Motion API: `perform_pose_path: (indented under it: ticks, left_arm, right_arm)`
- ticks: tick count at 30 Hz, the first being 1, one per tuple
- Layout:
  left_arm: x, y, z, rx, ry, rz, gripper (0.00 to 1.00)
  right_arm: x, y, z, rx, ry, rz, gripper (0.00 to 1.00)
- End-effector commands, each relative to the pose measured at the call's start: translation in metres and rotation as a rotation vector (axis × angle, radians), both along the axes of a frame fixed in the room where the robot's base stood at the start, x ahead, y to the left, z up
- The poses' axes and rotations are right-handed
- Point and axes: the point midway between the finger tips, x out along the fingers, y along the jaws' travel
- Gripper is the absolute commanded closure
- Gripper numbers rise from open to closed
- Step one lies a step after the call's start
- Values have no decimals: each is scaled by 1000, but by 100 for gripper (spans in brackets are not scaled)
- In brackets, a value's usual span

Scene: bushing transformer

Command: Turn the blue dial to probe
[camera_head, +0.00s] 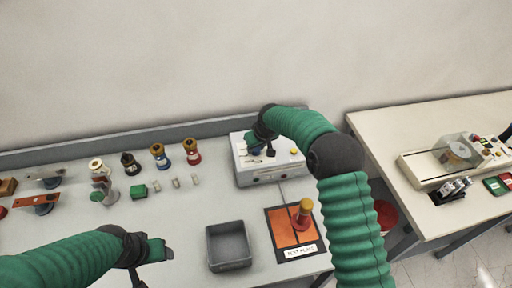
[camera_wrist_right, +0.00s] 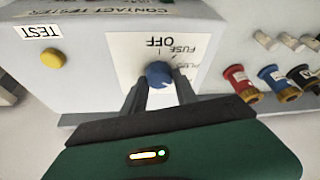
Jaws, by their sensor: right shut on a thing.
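The blue dial (camera_wrist_right: 158,74) is on the labelled face of the white contact tester (camera_head: 266,166). In the right wrist view its plate (camera_wrist_right: 128,50) reads OFF and FUSE upside down, with another label partly hidden at the right. My right gripper (camera_wrist_right: 158,88) is shut on the dial, one finger at each side. In the head view the right gripper (camera_head: 262,150) is at the tester's left part and mostly covers the dial. My left gripper (camera_head: 150,262) is low at the left, above the table; its opening is unclear.
A yellow TEST button (camera_wrist_right: 53,58) is on the tester. A grey tray (camera_head: 228,246) and an orange pad (camera_head: 292,238) with a red-yellow bushing (camera_head: 302,212) lie in front. Several bushings and small parts stand at the left. A second table (camera_head: 410,125) is at the right.

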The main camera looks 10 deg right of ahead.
Motion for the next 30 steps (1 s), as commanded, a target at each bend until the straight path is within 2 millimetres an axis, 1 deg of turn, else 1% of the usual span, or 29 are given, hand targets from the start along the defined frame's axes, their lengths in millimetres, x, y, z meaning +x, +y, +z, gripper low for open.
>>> perform_pose_path:
  ticks: [10,11,15,25,28,30]
  left_arm:
    - [0,0,0,0,0,0,37]
    - [0,0,0,0,0,0,37]
    - [0,0,0,0,0,0,37]
    - [0,0,-1,0,0,0,37]
    - [0,0,-5,0,0,0,37]
    - [0,0,-9,0,0,0,37]
  right_arm:
    - [0,-1,0,-1,1,-3,100]
    - [0,-1,0,-1,1,-3,63]
    - [0,0,0,0,1,-2,44]
    - [0,0,1,0,1,-1,43]
    - [-4,-1,11,0,-2,-1,43]
    - [-9,-3,24,0,-4,-2,43]
